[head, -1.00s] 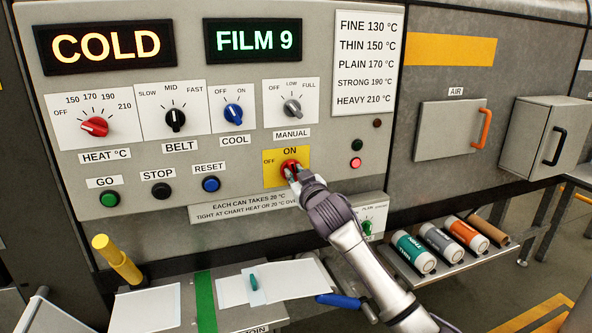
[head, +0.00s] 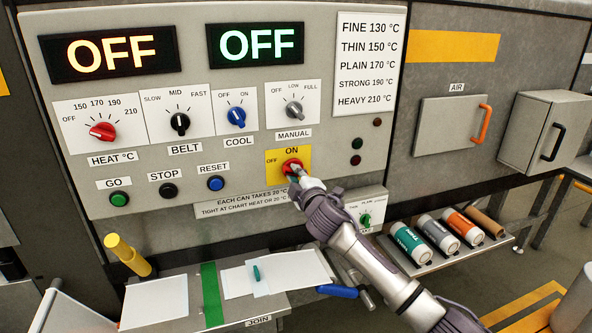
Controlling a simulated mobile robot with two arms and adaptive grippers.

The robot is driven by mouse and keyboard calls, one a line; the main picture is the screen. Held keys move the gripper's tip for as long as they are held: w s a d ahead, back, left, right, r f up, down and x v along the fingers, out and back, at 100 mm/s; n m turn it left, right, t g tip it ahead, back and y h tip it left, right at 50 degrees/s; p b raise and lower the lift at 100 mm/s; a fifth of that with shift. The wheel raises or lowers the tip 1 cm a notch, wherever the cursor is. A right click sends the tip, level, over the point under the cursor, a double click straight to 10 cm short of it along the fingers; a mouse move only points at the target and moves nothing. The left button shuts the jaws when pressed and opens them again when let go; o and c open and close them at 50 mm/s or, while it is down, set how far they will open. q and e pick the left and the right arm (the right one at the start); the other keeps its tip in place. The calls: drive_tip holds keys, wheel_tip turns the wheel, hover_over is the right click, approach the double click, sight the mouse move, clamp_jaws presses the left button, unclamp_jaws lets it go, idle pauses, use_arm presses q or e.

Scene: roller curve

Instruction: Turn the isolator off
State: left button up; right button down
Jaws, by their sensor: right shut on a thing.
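The isolator is a red rotary knob (head: 291,166) on a yellow plate (head: 275,176) marked OFF at the left and ON at the top. My right gripper (head: 296,174) is shut on the knob from the lower right and hides part of it. The knob's exact pointing is hard to make out behind the fingers. Both displays above, the left one (head: 108,53) and the right one (head: 255,44), read OFF. The lamps (head: 356,151) at the right of the panel look dark. My left gripper is not in view.
Heat (head: 102,131), belt (head: 180,123), cool (head: 237,117) and manual (head: 294,110) knobs sit above the isolator. Go, stop and reset buttons (head: 168,190) are at its left. Several cans (head: 437,235) lie on a shelf at the right. A bench (head: 186,270) is below.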

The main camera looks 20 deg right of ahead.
drive_tip(key=shift+f+n+p, duration=0.15)
drive_tip(key=shift+n+p, duration=0.6)
drive_tip(key=shift+n, duration=1.25)
drive_tip(key=c, duration=1.1)
unclamp_jaws()
drive_tip(key=s, duration=1.2)
drive_tip(key=shift+d, duration=0.15)
